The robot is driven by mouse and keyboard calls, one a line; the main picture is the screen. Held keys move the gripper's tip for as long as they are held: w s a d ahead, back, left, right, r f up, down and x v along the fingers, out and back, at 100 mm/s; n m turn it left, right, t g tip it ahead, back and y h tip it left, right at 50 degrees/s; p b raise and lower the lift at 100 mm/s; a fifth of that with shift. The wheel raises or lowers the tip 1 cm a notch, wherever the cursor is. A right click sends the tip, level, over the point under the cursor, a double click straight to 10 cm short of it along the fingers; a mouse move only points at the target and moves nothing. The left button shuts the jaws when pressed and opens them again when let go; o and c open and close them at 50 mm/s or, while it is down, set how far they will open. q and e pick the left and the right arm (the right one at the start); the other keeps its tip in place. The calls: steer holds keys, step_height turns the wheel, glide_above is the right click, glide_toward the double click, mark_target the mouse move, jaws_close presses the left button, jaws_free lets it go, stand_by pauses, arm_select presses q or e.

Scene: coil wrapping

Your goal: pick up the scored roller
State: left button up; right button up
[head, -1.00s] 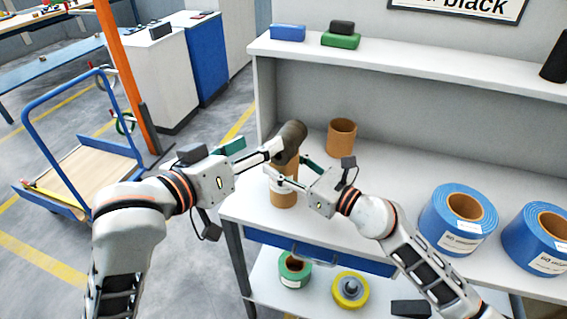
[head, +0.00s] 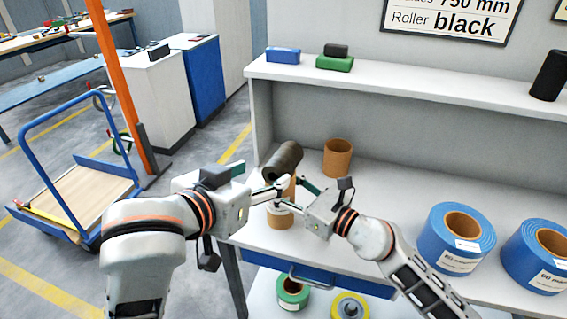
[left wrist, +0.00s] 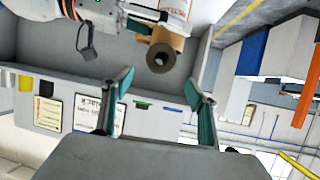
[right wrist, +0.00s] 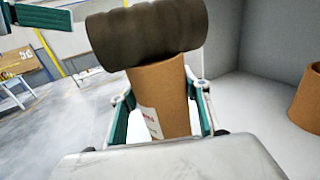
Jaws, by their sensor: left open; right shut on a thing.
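The scored roller is most likely the dark, ringed roller (head: 284,161), lying tilted at the upper end of a brown cardboard tube (head: 279,217). In the right wrist view the roller (right wrist: 148,34) crosses the top of the tube (right wrist: 160,95) and appears to rest on it. My right gripper (head: 300,195) is shut on the tube, with a finger on each side. My left gripper (head: 275,189) is open and empty, just below the roller in the head view. In the left wrist view, the roller's hollow end (left wrist: 160,58) shows beyond the spread fingers (left wrist: 160,95).
Another cardboard tube (head: 338,157) stands behind on the white bench (head: 370,185). Two blue coils (head: 461,240) (head: 538,248) lie at the right. A black roller (head: 549,75) stands on the upper shelf. Green and yellow rolls (head: 292,292) (head: 350,306) are below the bench.

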mark_target(272, 169)
arm_select(q)
steer(key=x, duration=0.6)
steer(key=shift+r+x, duration=0.15)
steer(key=shift+x, duration=1.25)
steer(key=shift+r+x, duration=0.1)
steer(key=shift+x, duration=1.3)
steer(key=shift+w+d, duration=0.1)
steer(key=shift+d, duration=0.05)
steer(key=c, duration=1.6)
steer(key=shift+r, duration=0.1)
